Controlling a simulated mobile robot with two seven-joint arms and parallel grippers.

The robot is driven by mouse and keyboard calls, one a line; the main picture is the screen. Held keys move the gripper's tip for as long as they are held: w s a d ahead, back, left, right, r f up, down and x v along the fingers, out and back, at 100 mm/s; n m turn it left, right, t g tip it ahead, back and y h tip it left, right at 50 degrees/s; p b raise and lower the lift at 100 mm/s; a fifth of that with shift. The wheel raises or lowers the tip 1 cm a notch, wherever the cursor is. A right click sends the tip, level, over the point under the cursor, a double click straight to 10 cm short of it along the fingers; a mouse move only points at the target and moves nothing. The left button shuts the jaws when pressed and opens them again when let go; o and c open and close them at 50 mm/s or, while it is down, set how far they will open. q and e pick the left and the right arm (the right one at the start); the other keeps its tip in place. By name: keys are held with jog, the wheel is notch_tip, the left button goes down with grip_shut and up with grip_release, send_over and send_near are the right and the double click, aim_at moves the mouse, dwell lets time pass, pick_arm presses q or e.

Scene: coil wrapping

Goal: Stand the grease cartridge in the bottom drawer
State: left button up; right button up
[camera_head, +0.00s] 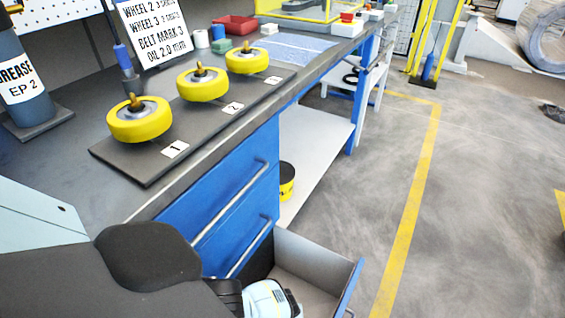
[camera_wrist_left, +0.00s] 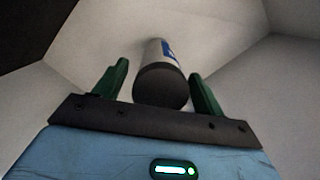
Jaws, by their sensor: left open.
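A cylinder with a dark end cap and a white body with a blue label, apparently the grease cartridge (camera_wrist_left: 161,86), is in the left wrist view. It is between the two green fingers of my left gripper (camera_wrist_left: 159,72), which are spread with a gap on each side. It appears to stand on the pale drawer floor, cap toward the camera; its far end is not clear. In the head view the bottom drawer (camera_head: 312,256) is pulled open. My left gripper's pale blue body (camera_head: 266,299) is at the drawer; its fingers and the cartridge are hidden there. My right gripper is not in view.
Above the drawer, the workbench carries a dark board (camera_head: 150,166) with yellow wheels (camera_head: 138,122). A dark cylinder labelled GREASE EP 2 (camera_head: 20,85) stands at the left. A closed blue drawer (camera_head: 225,205) is above the open one.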

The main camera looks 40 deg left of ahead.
pick_arm(q)
jog(key=r+p, duration=0.5)
jog(key=r, duration=0.1)
jog(key=d+r+p, duration=0.1)
jog(key=r+p, duration=0.2)
jog(key=shift+s+r+p, duration=0.25)
jog(key=shift+p, duration=0.1)
jog(key=shift+r+p, duration=0.6)
jog(key=shift+s+r+p, duration=0.2)
jog(key=shift+r+p, duration=0.1)
